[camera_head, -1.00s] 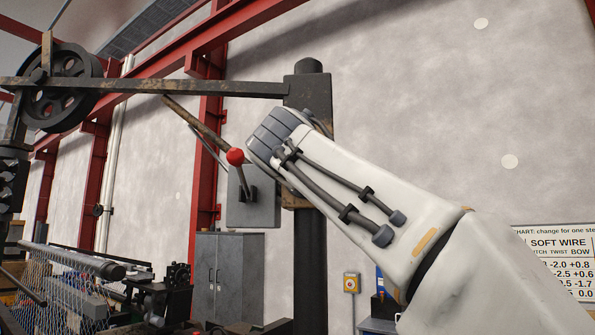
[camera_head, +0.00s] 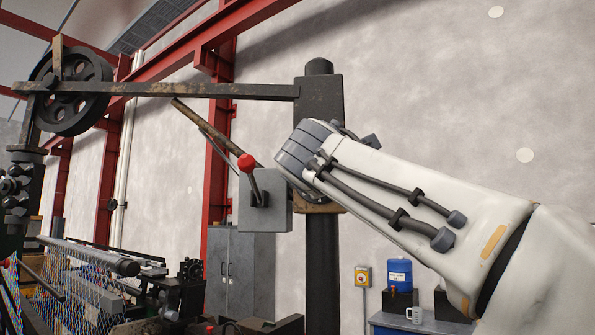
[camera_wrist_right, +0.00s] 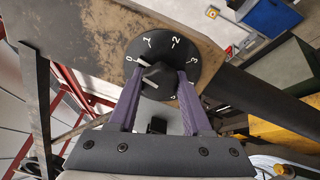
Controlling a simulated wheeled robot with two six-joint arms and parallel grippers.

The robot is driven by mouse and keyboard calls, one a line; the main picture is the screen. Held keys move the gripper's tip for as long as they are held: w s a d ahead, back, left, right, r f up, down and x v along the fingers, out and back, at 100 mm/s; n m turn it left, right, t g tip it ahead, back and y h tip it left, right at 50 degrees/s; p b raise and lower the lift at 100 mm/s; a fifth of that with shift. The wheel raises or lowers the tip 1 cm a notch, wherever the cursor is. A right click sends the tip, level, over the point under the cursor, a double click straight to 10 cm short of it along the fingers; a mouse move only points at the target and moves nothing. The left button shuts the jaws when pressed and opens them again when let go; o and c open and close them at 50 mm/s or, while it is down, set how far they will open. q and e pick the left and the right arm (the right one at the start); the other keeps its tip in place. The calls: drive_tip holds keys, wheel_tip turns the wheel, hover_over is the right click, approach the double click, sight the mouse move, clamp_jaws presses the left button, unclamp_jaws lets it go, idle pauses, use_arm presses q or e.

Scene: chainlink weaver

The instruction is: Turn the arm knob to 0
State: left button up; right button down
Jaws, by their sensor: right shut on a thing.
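The arm knob (camera_wrist_right: 158,76) is black and sits on a round black dial (camera_wrist_right: 205,52) with white numbers. In the right wrist view the 0 is at the dial's left, followed by 1, 2 and 3 around to the right. A white bar on the knob lies toward its lower left; its exact reading is unclear. My right gripper (camera_wrist_right: 159,82) has its purple fingers shut on the knob, one on each side. In the head view my right wrist covers the knob and fingers. My left gripper is in neither current view.
A dark post (camera_head: 322,250) carries a long horizontal bar (camera_head: 200,90) leading to a spoked wheel (camera_head: 72,92). A red-balled lever (camera_head: 246,162) on a grey box (camera_head: 277,215) stands close left of my wrist. A machine with wire mesh (camera_head: 80,295) is lower left.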

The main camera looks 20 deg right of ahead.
drive_tip(key=shift+r+n+p, duration=0.15)
drive_tip(key=shift+n+p, duration=0.2)
drive_tip(key=shift+n, duration=0.75)
drive_tip(key=shift+c, duration=1.8)
unclamp_jaws()
drive_tip(key=shift+a, duration=0.1)
drive_tip(key=b+v, duration=0.5)
drive_tip(key=v, duration=0.5)
drive_tip(key=shift+s, duration=0.25)
